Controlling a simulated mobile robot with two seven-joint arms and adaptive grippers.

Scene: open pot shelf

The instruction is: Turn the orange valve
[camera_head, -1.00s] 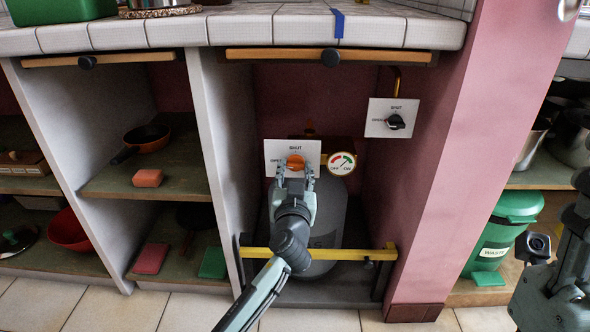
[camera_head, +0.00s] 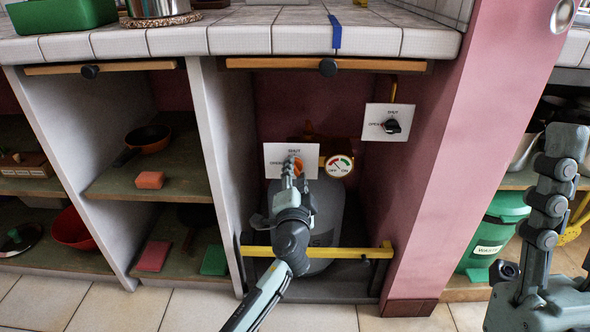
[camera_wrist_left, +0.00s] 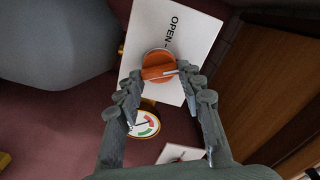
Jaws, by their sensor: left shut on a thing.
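The orange valve (camera_head: 298,166) is a round knob on a white plate (camera_head: 274,160) marked OPEN and SHUT, above a grey cylinder. In the left wrist view the valve (camera_wrist_left: 158,65) sits between the fingertips of my left gripper (camera_wrist_left: 160,75), which is shut on it. Its pale pointer mark points right there, not at the word OPEN; the fingers hide the SHUT label. In the head view my left gripper (camera_head: 290,178) reaches up to the valve from below. My right gripper (camera_head: 552,185) is raised at the right edge, away from the valve; its opening is unclear.
A gauge (camera_head: 339,166) sits right of the valve plate. A second plate with a black knob (camera_head: 391,126) is at upper right. A yellow bar (camera_head: 345,253) crosses the bay's front. The counter edge (camera_head: 275,42) is above, with a pink pillar (camera_head: 440,180) at right.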

